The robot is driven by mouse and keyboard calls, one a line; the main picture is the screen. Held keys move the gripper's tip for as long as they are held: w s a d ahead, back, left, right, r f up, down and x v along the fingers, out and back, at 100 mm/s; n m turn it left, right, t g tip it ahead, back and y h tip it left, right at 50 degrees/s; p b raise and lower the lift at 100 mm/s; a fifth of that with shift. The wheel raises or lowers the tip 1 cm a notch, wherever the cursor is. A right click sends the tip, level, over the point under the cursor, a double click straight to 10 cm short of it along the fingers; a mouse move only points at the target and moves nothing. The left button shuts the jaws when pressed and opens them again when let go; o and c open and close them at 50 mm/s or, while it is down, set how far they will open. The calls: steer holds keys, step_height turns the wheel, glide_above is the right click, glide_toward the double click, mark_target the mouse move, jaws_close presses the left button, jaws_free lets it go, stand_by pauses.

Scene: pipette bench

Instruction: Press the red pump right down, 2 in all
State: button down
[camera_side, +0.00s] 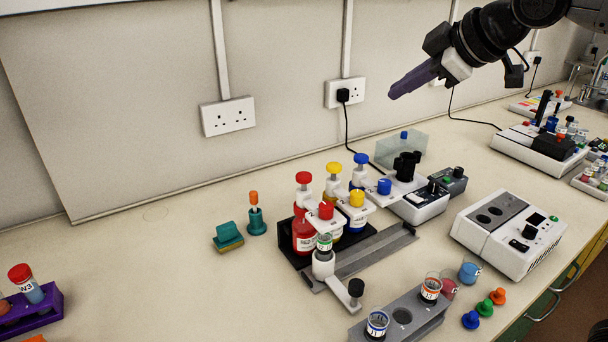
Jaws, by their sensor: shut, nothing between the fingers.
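The red pump (303,178) is the leftmost of three pump tops on bottles standing in a black rack. Its bottle (305,236) is red with a white label. The red pump top stands up at about the height of the yellow pump (333,168) beside it. A blue pump (360,160) is farther right. My gripper (392,94) has purple fingers that are shut and empty. It hangs in the air above and to the right of the pumps, well apart from them.
A small vial (324,244) sits in a white holder by a grey rail (372,254) in front of the bottles. A grey rack (402,332) with cups stands in front. A white device (508,232) stands to the right.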

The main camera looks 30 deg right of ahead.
steer(key=n+y, duration=0.1)
steer(key=n, duration=0.1)
glide_above(309, 177)
steer(key=s+d, duration=0.1)
steer(key=d, duration=0.3)
steer(key=f, duration=0.1)
steer(key=shift+n+g, duration=0.5)
steer(key=a+f, duration=0.2)
steer(key=w+a+f, duration=0.1)
steer(key=a+f, duration=0.1)
steer(key=shift+f, duration=4.35)
steer(key=shift+f, duration=0.1)
steer(key=shift+f, duration=0.3)
